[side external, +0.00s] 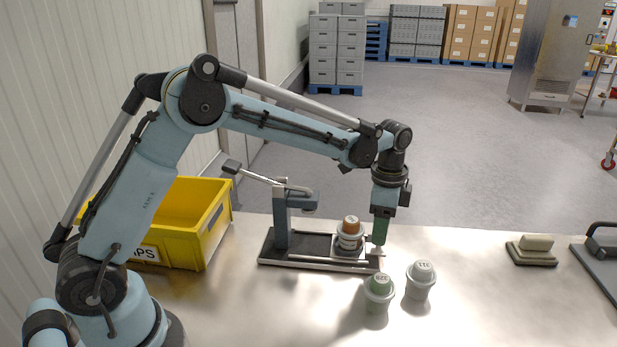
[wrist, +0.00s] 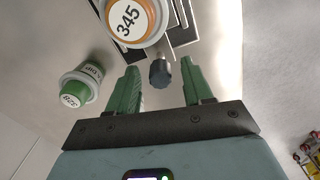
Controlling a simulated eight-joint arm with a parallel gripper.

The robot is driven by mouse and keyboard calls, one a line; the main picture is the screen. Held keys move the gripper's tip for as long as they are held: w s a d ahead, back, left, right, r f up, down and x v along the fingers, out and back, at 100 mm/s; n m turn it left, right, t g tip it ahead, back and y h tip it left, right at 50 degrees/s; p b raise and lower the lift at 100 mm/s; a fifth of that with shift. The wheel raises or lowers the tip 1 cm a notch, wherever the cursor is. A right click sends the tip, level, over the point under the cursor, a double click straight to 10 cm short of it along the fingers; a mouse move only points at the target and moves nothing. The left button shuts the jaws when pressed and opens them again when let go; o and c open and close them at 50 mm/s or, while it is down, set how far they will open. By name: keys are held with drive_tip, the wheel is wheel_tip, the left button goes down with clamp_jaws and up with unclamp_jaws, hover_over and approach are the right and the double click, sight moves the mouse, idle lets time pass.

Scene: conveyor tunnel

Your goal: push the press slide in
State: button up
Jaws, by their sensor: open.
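The press stands on the bench, with a blue-grey upright (side external: 281,222), a lever arm and a dark base. Its slide (side external: 352,254) is out at the right end of the base. A white cup with an orange top (side external: 350,240) sits upright on the slide; its lid reads 345 in the wrist view (wrist: 128,17). A dark knob (wrist: 160,75) sticks out from the slide. My gripper (side external: 380,238) points down just right of the cup. Its green fingers are open in the wrist view (wrist: 162,70), with the knob between them; contact cannot be told.
A yellow crate (side external: 180,240) is at the left, behind my arm. A block on a pad (side external: 532,250) lies right. The bench between is clear.

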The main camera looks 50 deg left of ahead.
clamp_jaws()
hover_over(335, 241)
idle(0.7)
unclamp_jaws()
drive_tip(key=shift+w, duration=0.1)
wheel_tip(335, 241, up, 12)
idle(0.6)
